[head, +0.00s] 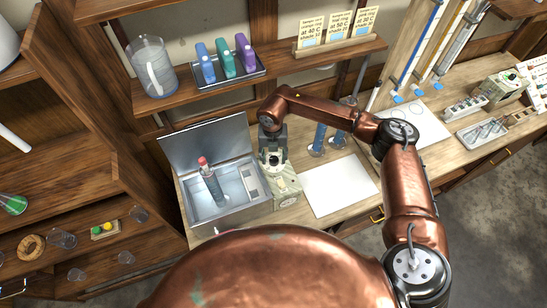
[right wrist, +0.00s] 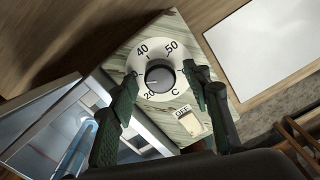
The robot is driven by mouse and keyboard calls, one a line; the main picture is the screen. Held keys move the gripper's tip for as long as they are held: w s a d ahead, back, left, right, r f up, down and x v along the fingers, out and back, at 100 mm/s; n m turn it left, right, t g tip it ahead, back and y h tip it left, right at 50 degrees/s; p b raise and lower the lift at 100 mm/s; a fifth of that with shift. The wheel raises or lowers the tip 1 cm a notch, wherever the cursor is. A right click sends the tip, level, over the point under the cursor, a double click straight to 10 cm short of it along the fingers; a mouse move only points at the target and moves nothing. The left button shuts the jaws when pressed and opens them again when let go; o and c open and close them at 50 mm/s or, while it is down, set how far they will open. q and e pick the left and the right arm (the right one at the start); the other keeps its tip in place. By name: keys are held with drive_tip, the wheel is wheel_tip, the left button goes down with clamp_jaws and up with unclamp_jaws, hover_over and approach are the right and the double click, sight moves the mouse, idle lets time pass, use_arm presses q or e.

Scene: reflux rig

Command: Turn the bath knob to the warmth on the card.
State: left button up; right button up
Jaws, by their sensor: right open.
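The bath knob (right wrist: 159,75) is a dark round knob on a pale dial plate marked 20, 40, 50 and C. A light mark on it faces left, toward the 20 side; its exact reading is unclear. The knob sits on the control box (head: 285,190) at the right of the metal bath (head: 232,208), whose lid is up. My right gripper (right wrist: 162,79) is open, with its fingers either side of the knob, contact unclear. In the head view the right gripper (head: 272,158) is over the box and hides the knob. Cards (head: 338,27) reading 40, 50 and apparently 30 C stand on the shelf.
A switch marked OFF (right wrist: 188,121) sits below the dial. A red-capped tube (head: 211,182) stands in the bath. A white sheet (head: 338,186) lies right of the box. Blue cylinders (head: 319,138) stand behind. A shelf with a jug (head: 152,66) is above.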

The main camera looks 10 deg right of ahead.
sight(273, 159)
drive_tip(key=shift+r, duration=0.15)
wheel_tip(273, 159, up, 12)
idle(0.4)
drive_tip(key=shift+a, duration=0.15)
